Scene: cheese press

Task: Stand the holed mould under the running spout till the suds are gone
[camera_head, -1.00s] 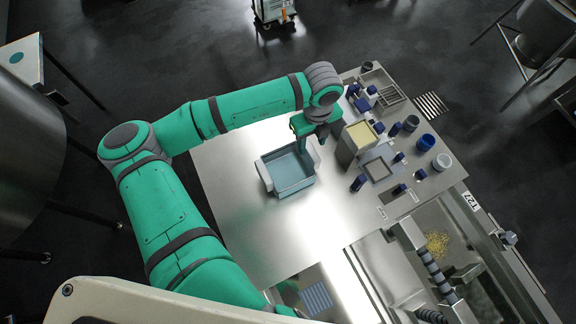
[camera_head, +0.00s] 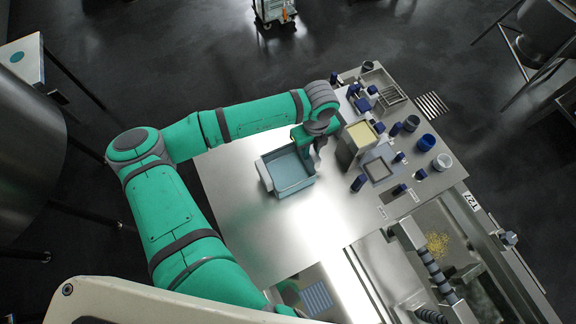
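My gripper (camera_head: 318,160) hangs below the green arm at the right rim of a grey-blue square tub (camera_head: 291,188) on the steel table. Whether its fingers are open, shut or touching the rim is too small to tell. I cannot say for sure which vessel is the holed mould. A blue round pot (camera_head: 427,142) and a pale-rimmed round pot (camera_head: 442,162) stand at the table's right; no holes can be made out. I cannot pick out a running spout, water or suds.
A tall box with a cream top (camera_head: 361,133) stands just right of my gripper. The table's left part (camera_head: 232,210) is clear.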

